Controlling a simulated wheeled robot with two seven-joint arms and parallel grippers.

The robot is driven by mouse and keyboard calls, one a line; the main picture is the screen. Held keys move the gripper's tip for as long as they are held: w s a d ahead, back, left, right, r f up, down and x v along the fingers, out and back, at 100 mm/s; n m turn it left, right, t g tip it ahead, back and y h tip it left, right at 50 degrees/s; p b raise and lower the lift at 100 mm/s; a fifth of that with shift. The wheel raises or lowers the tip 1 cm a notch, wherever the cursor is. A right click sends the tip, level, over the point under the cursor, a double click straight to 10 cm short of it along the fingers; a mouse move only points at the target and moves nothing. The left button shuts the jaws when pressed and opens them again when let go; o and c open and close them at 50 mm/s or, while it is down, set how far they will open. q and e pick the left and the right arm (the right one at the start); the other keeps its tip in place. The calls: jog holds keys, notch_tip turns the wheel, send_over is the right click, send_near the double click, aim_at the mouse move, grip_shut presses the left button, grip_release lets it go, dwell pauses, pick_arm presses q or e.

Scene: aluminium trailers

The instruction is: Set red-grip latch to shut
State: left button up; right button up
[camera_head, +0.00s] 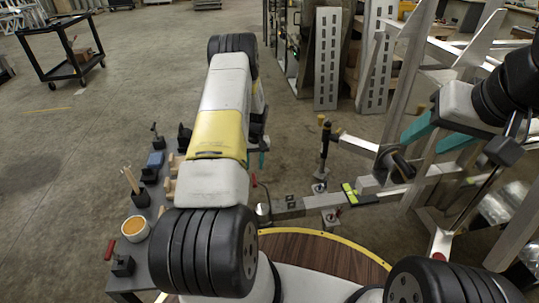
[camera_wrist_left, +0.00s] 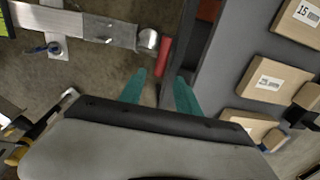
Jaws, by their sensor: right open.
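My left gripper (camera_wrist_left: 160,86) shows two teal fingers apart in the left wrist view, with nothing between them. In the head view my left arm hides most of it. A red grip (camera_wrist_left: 163,57) lies just beyond the fingertips, beside the rounded end of a metal trailer tongue (camera_wrist_left: 108,31); I see no contact. In the head view, other red grips show on a black-based fixture (camera_head: 110,250) at left and on a trailer part (camera_head: 438,256) at right. I cannot tell which is the task's latch, or its setting. My right gripper (camera_head: 438,134) is open beside the trailer frame.
A dark bench with an orange-filled bowl (camera_head: 135,228) and small fixtures stands at left. Labelled boxes (camera_wrist_left: 269,80) show at right in the left wrist view. A round wooden top (camera_head: 322,250) is in front. A black cart (camera_head: 62,50) stands far left, with open floor between.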

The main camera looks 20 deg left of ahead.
aim_at(254, 175)
pick_arm(q)
jog(key=f, duration=0.7)
jog(key=shift+s+a+f, duration=0.1)
jog(key=shift+a+f, duration=0.2)
jog(key=shift+f, duration=0.1)
grip_shut()
dwell(1.1)
